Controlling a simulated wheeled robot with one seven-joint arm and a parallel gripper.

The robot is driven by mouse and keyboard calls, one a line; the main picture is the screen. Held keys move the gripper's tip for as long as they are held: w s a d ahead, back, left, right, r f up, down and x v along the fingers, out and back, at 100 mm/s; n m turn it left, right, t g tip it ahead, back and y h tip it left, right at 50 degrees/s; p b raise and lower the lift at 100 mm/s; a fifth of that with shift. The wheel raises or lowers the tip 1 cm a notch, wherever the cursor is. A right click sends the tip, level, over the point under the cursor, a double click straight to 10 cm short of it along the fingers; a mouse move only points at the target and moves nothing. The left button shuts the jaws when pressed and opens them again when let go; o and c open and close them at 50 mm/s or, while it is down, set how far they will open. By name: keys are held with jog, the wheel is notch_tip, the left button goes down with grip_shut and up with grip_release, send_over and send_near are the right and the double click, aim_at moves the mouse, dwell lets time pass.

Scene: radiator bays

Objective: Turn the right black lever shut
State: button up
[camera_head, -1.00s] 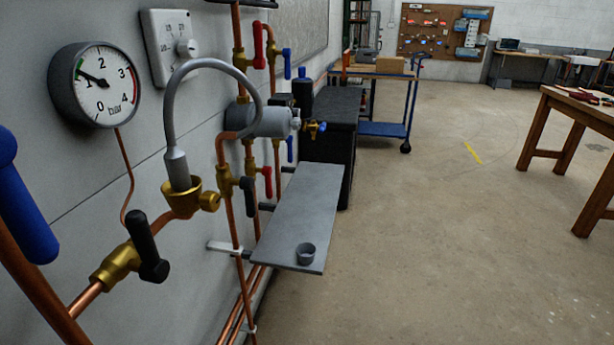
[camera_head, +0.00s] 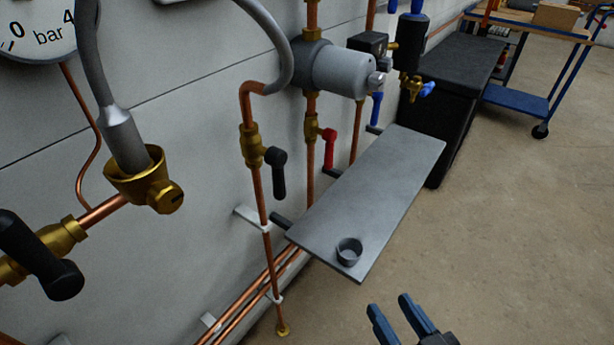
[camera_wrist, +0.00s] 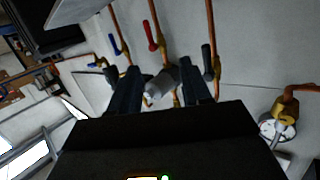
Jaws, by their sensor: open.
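The right black lever (camera_head: 277,170) sits on a brass valve (camera_head: 252,145) in a vertical copper pipe. Its handle hangs down, roughly along the pipe. A left black lever (camera_head: 42,258) is on a brass valve at the left edge. My gripper (camera_head: 390,304) is at the bottom of the head view, open and empty, to the right of and below the right lever and apart from it. The wrist view is turned over; there the black lever (camera_wrist: 207,58) shows just beyond the right finger of my open gripper (camera_wrist: 160,68).
A grey shelf (camera_head: 375,190) with a small cup (camera_head: 349,251) juts out right of the lever. A red lever (camera_head: 329,148), a blue lever (camera_head: 376,110) and a grey cylinder (camera_head: 340,70) are close by. A grey hose (camera_head: 95,60) arches at left.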

jog(key=w+a+r+n+y+b, duration=0.1)
jog(key=w+a+r+n+y, duration=0.25)
jog(key=w+a, duration=0.55)
jog(key=n+g+y, duration=0.1)
jog(key=n+y, duration=0.1)
jog(key=y, duration=0.2)
send_near(282, 178)
jog(key=x, duration=1.1)
jog(key=shift+w+a, duration=0.1)
grip_shut()
